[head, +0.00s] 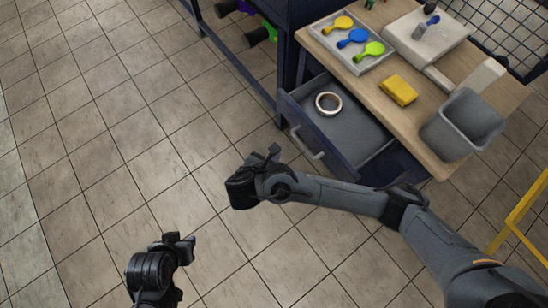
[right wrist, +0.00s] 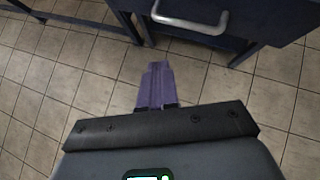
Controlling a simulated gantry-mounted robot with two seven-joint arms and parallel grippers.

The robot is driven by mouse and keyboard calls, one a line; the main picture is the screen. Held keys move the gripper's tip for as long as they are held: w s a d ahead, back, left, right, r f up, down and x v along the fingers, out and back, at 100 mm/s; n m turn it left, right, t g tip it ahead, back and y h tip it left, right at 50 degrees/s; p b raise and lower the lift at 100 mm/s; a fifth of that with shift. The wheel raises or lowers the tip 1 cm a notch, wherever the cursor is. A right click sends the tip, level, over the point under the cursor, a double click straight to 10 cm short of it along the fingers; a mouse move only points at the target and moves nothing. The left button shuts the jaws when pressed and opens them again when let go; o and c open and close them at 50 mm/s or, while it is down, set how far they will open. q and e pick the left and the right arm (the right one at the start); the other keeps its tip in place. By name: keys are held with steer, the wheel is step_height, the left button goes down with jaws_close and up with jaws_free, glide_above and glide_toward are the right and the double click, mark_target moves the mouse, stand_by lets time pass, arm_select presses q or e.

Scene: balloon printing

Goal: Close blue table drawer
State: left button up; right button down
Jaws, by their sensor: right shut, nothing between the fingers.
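The blue table drawer (head: 345,130) stands pulled open under the wooden tabletop in the head view. A roll of tape (head: 328,103) lies inside it. Its grey handle (head: 308,145) is on the front panel; the dark blue front (right wrist: 240,20) and handle (right wrist: 190,22) also show at the top of the right wrist view. My right gripper (head: 264,158) is in front of the drawer, apart from the handle. Its purple fingers (right wrist: 155,85) are shut and empty. My left gripper (head: 182,245) is farther off over the floor, at the lower left; its fingers are too small to judge.
A yellow frame (head: 520,215) stands at right. The tiled floor left is clear.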

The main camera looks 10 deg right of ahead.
steer(key=w+d+f+b, duration=0.5)
steer(key=w+d, duration=0.1)
steer(key=w, duration=0.1)
steer(key=shift+w+d, duration=0.25)
steer(key=shift+f, duration=0.1)
stand_by(0.4)
